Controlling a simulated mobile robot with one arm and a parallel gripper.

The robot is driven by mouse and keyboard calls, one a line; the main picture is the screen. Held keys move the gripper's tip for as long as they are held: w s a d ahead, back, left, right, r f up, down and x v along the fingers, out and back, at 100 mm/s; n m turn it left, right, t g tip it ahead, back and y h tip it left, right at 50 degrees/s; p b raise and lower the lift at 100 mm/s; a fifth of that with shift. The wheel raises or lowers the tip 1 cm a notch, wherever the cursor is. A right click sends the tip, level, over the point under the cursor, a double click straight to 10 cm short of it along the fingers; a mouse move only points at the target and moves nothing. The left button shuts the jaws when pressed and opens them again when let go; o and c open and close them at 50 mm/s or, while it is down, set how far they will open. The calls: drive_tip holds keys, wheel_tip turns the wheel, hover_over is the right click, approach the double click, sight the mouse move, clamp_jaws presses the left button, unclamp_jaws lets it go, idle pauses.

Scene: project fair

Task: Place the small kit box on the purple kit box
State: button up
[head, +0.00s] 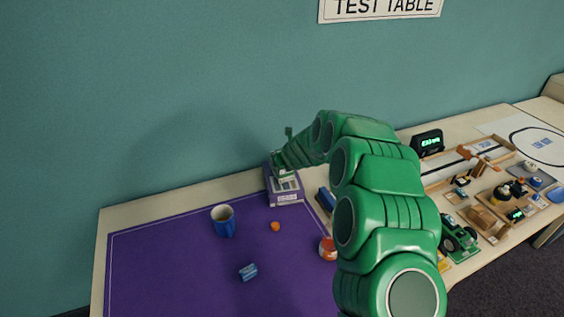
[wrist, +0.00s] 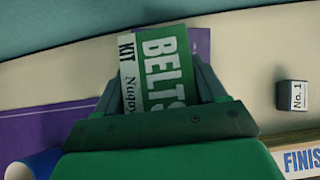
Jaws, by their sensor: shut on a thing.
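The purple kit box (head: 286,198), with a pale label, stands at the back right corner of the purple mat in the head view. My gripper (head: 280,160) is right above or at its back part. In the wrist view my gripper (wrist: 158,78) is shut on the small kit box (wrist: 160,62), which has a green and white face reading "BELTS" and "KIT". A purple patch (wrist: 200,42) shows behind it, likely the purple kit box. I cannot tell whether the two boxes touch. The small box is mostly hidden in the head view.
On the purple mat (head: 170,265) are a blue mug (head: 223,222), an orange ball (head: 275,226), a small blue item (head: 248,271) and a red-and-white jar (head: 327,248). A dark block marked "No. 1" (wrist: 292,95) stands at right in the wrist view. The wall is close behind.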

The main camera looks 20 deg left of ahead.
drive_tip(key=shift+f, duration=0.1)
drive_tip(key=o, duration=1.1)
drive_tip(key=shift+v, duration=2.2)
drive_tip(key=v, duration=0.7)
drive_tip(key=shift+s+d+r, duration=0.15)
drive_tip(key=shift+s+r, duration=0.05)
drive_tip(key=shift+r, duration=0.15)
